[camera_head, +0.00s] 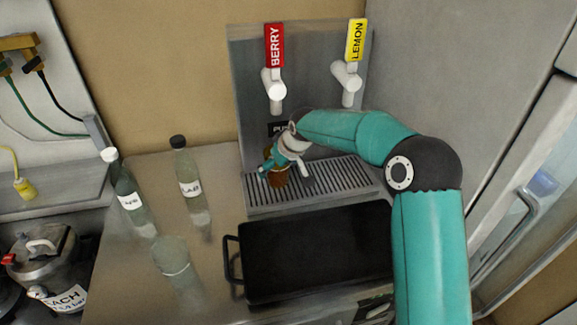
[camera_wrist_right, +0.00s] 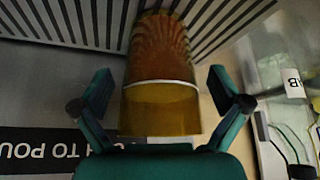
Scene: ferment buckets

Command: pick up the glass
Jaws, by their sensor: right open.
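An amber-filled glass (camera_head: 277,178) stands on the slotted drip tray below the red BERRY tap. In the right wrist view the glass (camera_wrist_right: 160,95) appears between the two fingers, with a pale line around it and gaps to each finger. My right gripper (camera_head: 284,174) is open around the glass, and its fingers partly hide it in the head view. A second, clear and seemingly empty glass (camera_head: 172,256) stands on the counter at the left front. My left gripper is not in view.
The drip tray (camera_head: 345,172) lies under the BERRY tap (camera_head: 273,88) and LEMON tap (camera_head: 346,80). A black handled tray (camera_head: 315,255) is in front. Two bottles (camera_head: 127,192) (camera_head: 188,180) stand at left, beside a metal pot (camera_head: 42,255).

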